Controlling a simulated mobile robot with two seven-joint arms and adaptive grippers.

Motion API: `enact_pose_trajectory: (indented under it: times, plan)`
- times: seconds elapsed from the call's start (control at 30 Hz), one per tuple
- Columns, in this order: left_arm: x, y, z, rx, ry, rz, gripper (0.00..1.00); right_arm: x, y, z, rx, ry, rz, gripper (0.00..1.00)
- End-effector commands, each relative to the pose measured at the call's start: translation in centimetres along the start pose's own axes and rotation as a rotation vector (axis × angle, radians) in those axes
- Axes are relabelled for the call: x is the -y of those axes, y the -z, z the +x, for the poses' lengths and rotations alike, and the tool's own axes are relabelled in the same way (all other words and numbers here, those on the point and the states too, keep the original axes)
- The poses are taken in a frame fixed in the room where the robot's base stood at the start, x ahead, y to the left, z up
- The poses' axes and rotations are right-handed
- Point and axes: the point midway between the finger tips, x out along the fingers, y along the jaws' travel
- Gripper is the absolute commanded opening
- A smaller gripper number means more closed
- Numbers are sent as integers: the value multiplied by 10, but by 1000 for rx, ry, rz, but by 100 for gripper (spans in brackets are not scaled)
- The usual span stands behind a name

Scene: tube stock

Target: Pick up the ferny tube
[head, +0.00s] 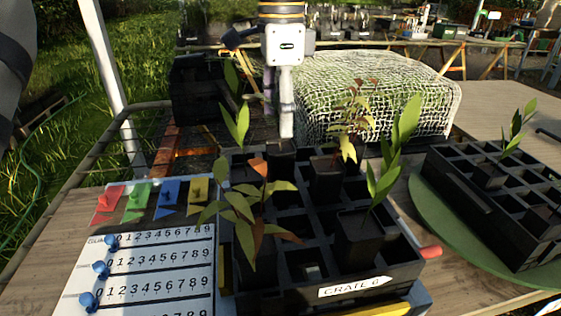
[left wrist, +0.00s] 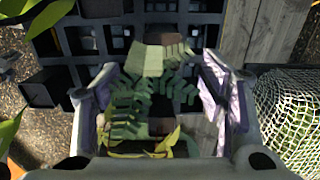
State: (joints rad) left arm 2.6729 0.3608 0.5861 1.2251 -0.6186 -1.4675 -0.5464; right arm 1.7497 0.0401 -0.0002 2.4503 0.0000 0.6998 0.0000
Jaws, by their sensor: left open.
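My left gripper (head: 284,125) hangs upright over the back row of the crate in the head view, pointing down. In the left wrist view its two fingers (left wrist: 158,105) stand apart on either side of the ferny plant (left wrist: 150,92), whose feathery green leaflets fill the space between them. The leaves hide most of the tube below, and I cannot tell whether the fingers touch it. In the head view a dark tube (head: 281,158) stands right under the fingertips; its foliage is mostly hidden there by the gripper. My right gripper is not in view.
The black crate (head: 357,288) holds several other leafy tubes close by, including a reddish-leaved seedling (head: 352,115) just right of the gripper. A second crate (head: 470,205) stands on a green disc at right. A number board (head: 150,270) lies at left. White netting (head: 400,95) covers a mound behind.

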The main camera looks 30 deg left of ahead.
Motion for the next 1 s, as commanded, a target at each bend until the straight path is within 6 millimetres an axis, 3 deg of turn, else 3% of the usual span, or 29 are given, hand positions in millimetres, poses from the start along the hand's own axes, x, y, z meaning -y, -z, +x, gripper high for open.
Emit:
enact_pose_trajectory:
  times: [0.43,0.73,1.0]
  plan:
    - [2,-1,77,-1,-1,1,64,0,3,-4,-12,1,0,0]
    - [3,0,86,-3,3,0,64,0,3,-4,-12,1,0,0]
    - [3,0,86,-2,3,0,6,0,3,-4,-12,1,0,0]
